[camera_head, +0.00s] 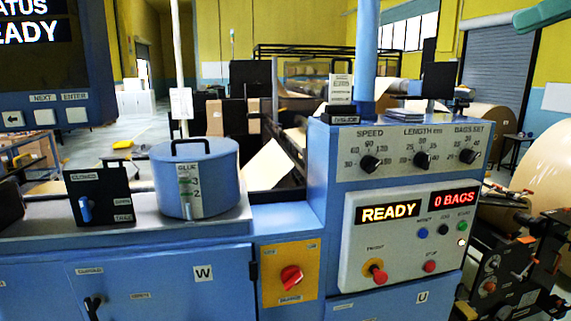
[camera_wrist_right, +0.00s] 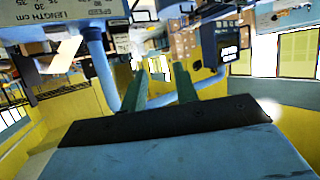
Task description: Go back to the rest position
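My right gripper (camera_wrist_right: 161,78) shows in the right wrist view with its two green fingers apart and nothing between them. In the head view only a green part of it (camera_head: 543,14) shows at the top right corner, raised and clear of the machine. My left gripper is in neither view. The blue control cabinet (camera_head: 332,170) stands in the middle right of the head view, with a lit READY display (camera_head: 390,213) and a red display reading 0 BAGS (camera_head: 453,198).
A blue glue pot (camera_head: 215,170) with a black handle stands on the machine's ledge at left. A red rotary switch (camera_head: 291,278) sits on a yellow plate. A blue post (camera_head: 367,60) rises from the cabinet. Large kraft rolls (camera_head: 545,165) stand at right.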

